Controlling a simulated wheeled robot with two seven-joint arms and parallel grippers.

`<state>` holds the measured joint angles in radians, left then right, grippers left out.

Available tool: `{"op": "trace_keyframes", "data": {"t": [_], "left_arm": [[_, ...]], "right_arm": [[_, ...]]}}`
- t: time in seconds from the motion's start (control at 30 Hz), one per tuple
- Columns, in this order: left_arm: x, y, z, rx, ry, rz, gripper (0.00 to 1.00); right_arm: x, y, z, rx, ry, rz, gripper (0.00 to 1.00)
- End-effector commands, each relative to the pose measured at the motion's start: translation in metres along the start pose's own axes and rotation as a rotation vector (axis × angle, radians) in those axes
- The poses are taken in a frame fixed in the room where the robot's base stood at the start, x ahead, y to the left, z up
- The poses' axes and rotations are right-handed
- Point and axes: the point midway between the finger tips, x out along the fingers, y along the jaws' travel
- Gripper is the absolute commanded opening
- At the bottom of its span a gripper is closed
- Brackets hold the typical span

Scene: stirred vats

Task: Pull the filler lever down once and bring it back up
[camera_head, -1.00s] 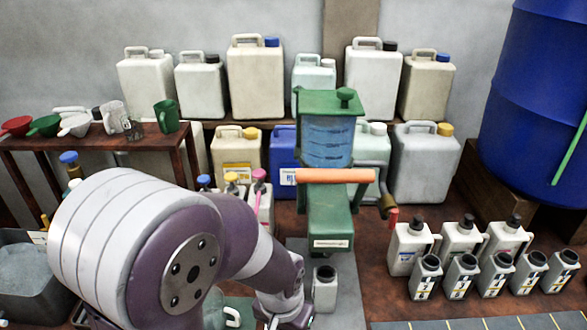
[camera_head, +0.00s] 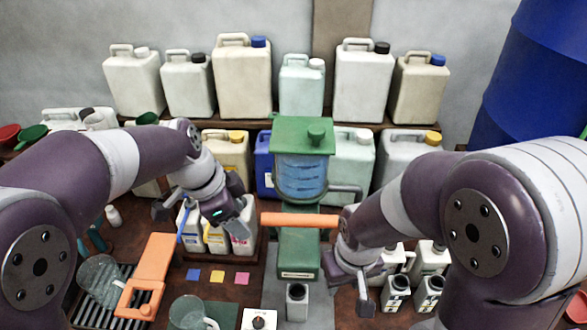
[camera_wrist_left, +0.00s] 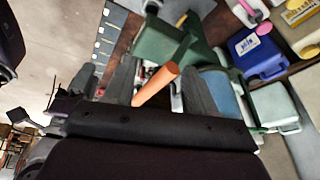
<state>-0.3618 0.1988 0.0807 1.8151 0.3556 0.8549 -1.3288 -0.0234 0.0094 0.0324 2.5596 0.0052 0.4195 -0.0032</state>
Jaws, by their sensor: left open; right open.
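The filler is a green stand with a blue see-through tank (camera_head: 301,177). Its lever has an orange bar handle (camera_head: 299,220) lying level across the front below the tank. My left gripper (camera_head: 208,222) is open, left of the handle and apart from it in the head view. In the left wrist view the orange handle (camera_wrist_left: 158,84) shows in the gap between the open left fingers (camera_wrist_left: 158,88), but contact cannot be told. My right gripper (camera_head: 358,290) is open, low to the right of the stand. The handle's right end lies close to my right arm.
A small grey bottle (camera_head: 297,300) stands under the filler. Small jugs (camera_head: 399,290) stand right, beside my right arm. Coloured-cap containers (camera_head: 218,238) stand just below my left gripper. An orange board (camera_head: 150,270) and glass jugs (camera_head: 100,280) are at front left.

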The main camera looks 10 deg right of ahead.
Motion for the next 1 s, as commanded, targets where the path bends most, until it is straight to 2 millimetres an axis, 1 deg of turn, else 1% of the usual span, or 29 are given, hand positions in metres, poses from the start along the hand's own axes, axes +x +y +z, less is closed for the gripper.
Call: {"op": "trace_keyframes", "data": {"t": [0.03, 0.1, 0.17, 0.27, 0.3, 0.33, 0.37, 0.4, 0.43, 0.5, 0.6, 0.7, 0.8, 1.0], "left_arm": [[-0.032, -0.004, -0.036, 0.136, 0.037, 0.014, 0.56], [-0.042, -0.004, -0.063, 0.294, 0.079, 0.027, 0.56], [-0.04, -0.003, -0.075, 0.369, 0.101, 0.031, 0.56], [-0.017, -0.001, -0.077, 0.403, 0.11, 0.032, 0.56], [-0.005, 0.0, -0.076, 0.403, 0.109, 0.032, 0.56], [-0.004, 0.0, -0.08, 0.402, 0.108, 0.034, 0.56], [0.002, 0.0, -0.081, 0.401, 0.107, 0.034, 0.56], [0.012, 0.001, -0.082, 0.4, 0.106, 0.033, 0.56], [0.015, 0.001, -0.084, 0.398, 0.106, 0.035, 0.56], [0.031, 0.002, -0.086, 0.398, 0.105, 0.034, 0.56], [0.053, 0.002, -0.088, 0.397, 0.105, 0.032, 0.56], [0.069, 0.003, -0.089, 0.397, 0.106, 0.03, 0.56], [0.078, 0.003, -0.089, 0.396, 0.106, 0.028, 0.56], [0.082, 0.002, -0.089, 0.396, 0.106, 0.026, 0.56]], "right_arm": [[-0.03, 0.0, -0.003, 0.0, -0.002, 0.0, 0.43], [-0.037, 0.0, -0.004, 0.0, -0.002, 0.0, 0.43], [-0.032, 0.0, -0.003, 0.0, -0.002, 0.0, 0.43], [-0.009, 0.0, -0.001, 0.0, -0.003, 0.0, 0.43], [0.002, 0.0, 0.001, 0.0, -0.003, 0.0, 0.43], [-0.005, 0.0, 0.001, 0.0, -0.005, 0.0, 0.43], [-0.006, 0.0, 0.0, 0.0, -0.005, 0.0, 0.43], [-0.006, 0.0, 0.0, 0.0, -0.003, 0.0, 0.43], [-0.015, 0.0, -0.001, 0.0, -0.003, 0.0, 0.43], [-0.023, 0.0, -0.002, 0.0, -0.002, 0.0, 0.43], [-0.03, 0.0, -0.003, 0.0, -0.002, 0.0, 0.43], [-0.034, 0.0, -0.004, 0.0, -0.002, 0.0, 0.43], [-0.036, 0.0, -0.004, 0.0, -0.002, 0.0, 0.43], [-0.035, 0.0, -0.004, 0.0, -0.003, 0.0, 0.43]]}}
